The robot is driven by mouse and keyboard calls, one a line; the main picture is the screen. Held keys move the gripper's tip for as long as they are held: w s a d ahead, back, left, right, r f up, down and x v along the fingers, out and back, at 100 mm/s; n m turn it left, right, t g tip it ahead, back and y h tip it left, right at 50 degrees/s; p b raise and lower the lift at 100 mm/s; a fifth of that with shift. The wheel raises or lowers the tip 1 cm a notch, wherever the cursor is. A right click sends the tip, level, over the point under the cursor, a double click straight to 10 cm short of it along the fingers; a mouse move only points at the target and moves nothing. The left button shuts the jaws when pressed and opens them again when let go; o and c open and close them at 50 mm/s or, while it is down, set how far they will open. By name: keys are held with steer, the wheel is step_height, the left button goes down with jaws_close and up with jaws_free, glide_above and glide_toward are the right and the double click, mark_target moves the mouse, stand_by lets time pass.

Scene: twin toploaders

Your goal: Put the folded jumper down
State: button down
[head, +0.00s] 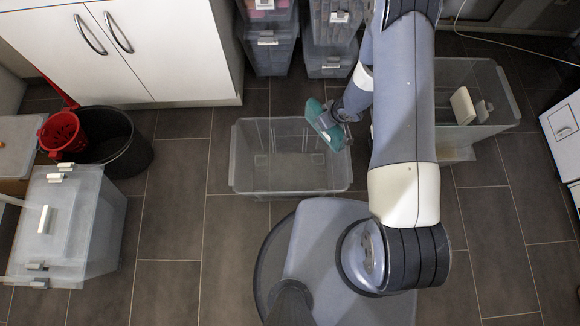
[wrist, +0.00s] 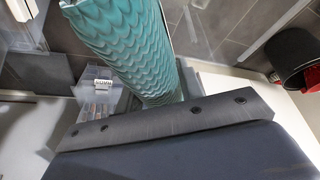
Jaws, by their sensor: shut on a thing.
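The folded jumper (head: 316,116) is a teal bundle at the right end of an open clear bin (head: 240,178), in the head view. My gripper (head: 333,121) is shut on it and holds it tilted. In the head view it overlaps the bin's right back part; its exact height above the bin is hard to tell. In the wrist view the jumper (wrist: 130,45) shows a wavy teal pattern, beyond the dark bar of my gripper (wrist: 165,122). The fingertips are hidden there. The bin looks empty apart from small pale marks or clips.
A second open clear bin (head: 500,118), partly behind my arm, holds pale items. Stacked clear boxes (head: 271,55) stand at the back beside a white cabinet (head: 170,45). At left are a black tub (head: 130,155), a red basket (head: 62,133) and a lidded clear box (head: 75,230). Tiled floor (head: 170,230) is free between.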

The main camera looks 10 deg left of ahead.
steer(key=s+a+f+n+g+b, duration=0.1)
steer(key=s+a+f+n+b, duration=0.1)
steer(key=f+b, duration=0.6)
steer(key=s+a+f+n+g+b, duration=0.1)
steer(key=a+f+n+b, duration=0.4)
steer(key=f, duration=1.2)
steer(key=s+a+f+n+g+y+b, duration=0.1)
steer(key=a+f+n+b, duration=0.3)
steer(key=f+b, duration=0.7)
steer(key=shift+s+a+f+g+b, duration=0.1)
steer(key=shift+s+f+g+b, duration=0.15)
steer(key=shift+s+f, duration=0.3)
steer(key=shift+s+f+g+b, duration=0.1)
steer(key=shift+s+f+g, duration=0.2)
steer(key=shift+f, duration=0.3)
steer(key=shift+f, duration=0.25)
steer(key=c, duration=0.9)
jaws_free()
steer(key=shift+r, duration=0.1)
steer(key=p+v, duration=0.5)
steer(key=v, duration=0.7)
steer(key=shift+r, duration=0.1)
